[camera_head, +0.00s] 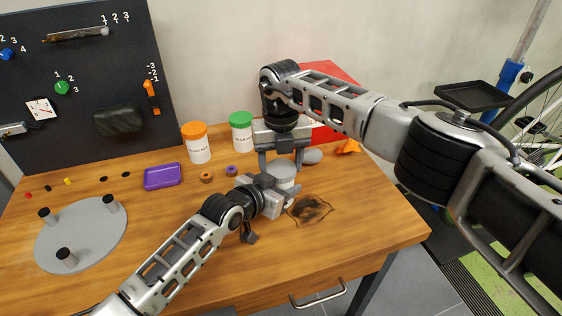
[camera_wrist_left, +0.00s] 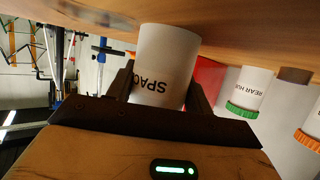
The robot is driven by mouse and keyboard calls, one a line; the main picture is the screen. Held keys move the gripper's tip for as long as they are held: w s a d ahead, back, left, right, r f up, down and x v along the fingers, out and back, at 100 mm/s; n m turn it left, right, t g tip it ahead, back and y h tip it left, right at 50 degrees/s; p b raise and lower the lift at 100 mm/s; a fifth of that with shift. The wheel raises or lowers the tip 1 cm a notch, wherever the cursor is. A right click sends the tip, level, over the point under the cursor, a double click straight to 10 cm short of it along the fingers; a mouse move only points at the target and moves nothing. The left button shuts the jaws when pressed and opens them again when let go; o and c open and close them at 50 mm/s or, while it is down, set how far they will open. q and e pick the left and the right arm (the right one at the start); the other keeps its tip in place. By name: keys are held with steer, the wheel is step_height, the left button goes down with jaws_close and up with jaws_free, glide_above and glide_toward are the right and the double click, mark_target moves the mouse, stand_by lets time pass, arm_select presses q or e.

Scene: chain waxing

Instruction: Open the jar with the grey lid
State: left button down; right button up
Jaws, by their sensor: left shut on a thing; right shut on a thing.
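The white jar with the grey lid (camera_head: 284,169) stands on the wooden table near its middle. My left gripper (camera_head: 279,190) is shut around the jar's body from the side. In the left wrist view, upside down, the white body (camera_wrist_left: 168,52), marked "SPAC...", sits between the left fingers (camera_wrist_left: 160,88); its lid end is hidden there. My right gripper (camera_head: 282,160) comes from above, pointing down, with its fingers on either side of the grey lid, shut on it. The lid appears to be at the top of the jar; whether it has turned or lifted, I cannot tell.
Orange-lidded (camera_head: 197,143) and green-lidded (camera_head: 241,132) jars stand behind to the left. A purple box (camera_head: 162,176) and a grey disc with pegs (camera_head: 82,238) lie left. A dark stain (camera_head: 308,209) marks the table in front. A grey rounded thing (camera_head: 312,157) lies right.

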steer(key=o, duration=1.1)
steer(key=shift+a, duration=0.1)
step_height(320, 180, up, 4)
steer(key=shift+r, duration=0.35)
steer(key=shift+c, duration=0.3)
steer(key=r+m, duration=0.1)
steer(key=m, duration=0.2)
steer(key=shift+r+m, duration=0.35)
steer(key=shift+m, duration=0.05)
steer(key=r+m, duration=0.1)
steer(key=m, duration=0.2)
steer(key=shift+r, duration=0.2)
steer(key=shift+f+m, duration=0.2)
steer(key=shift+m, duration=0.2)
step_height(320, 180, down, 7)
steer(key=shift+f, duration=0.2)
